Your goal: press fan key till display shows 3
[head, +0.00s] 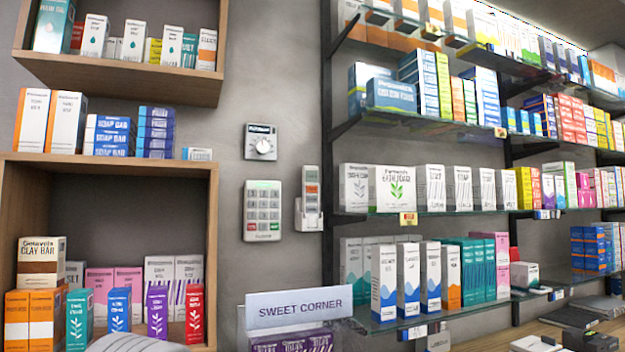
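A white keypad panel (262,210) is fixed to the grey wall in the middle of the head view. It has a pale greenish strip along its top, rows of grey keys and a small red mark at its lower left. A narrow white handset-like unit (309,200) with an orange-red patch and small keys is mounted just right of it. A dial unit (261,142) with a round knob and a dark strip is above the keypad. Key labels and any display digit are too small to read. Neither gripper is in view.
Wooden shelves (110,163) with boxes stand at the left. Glass shelves (440,212) full of boxes run along the right. A "SWEET CORNER" sign (299,308) stands below the wall units, over purple boxes (290,341).

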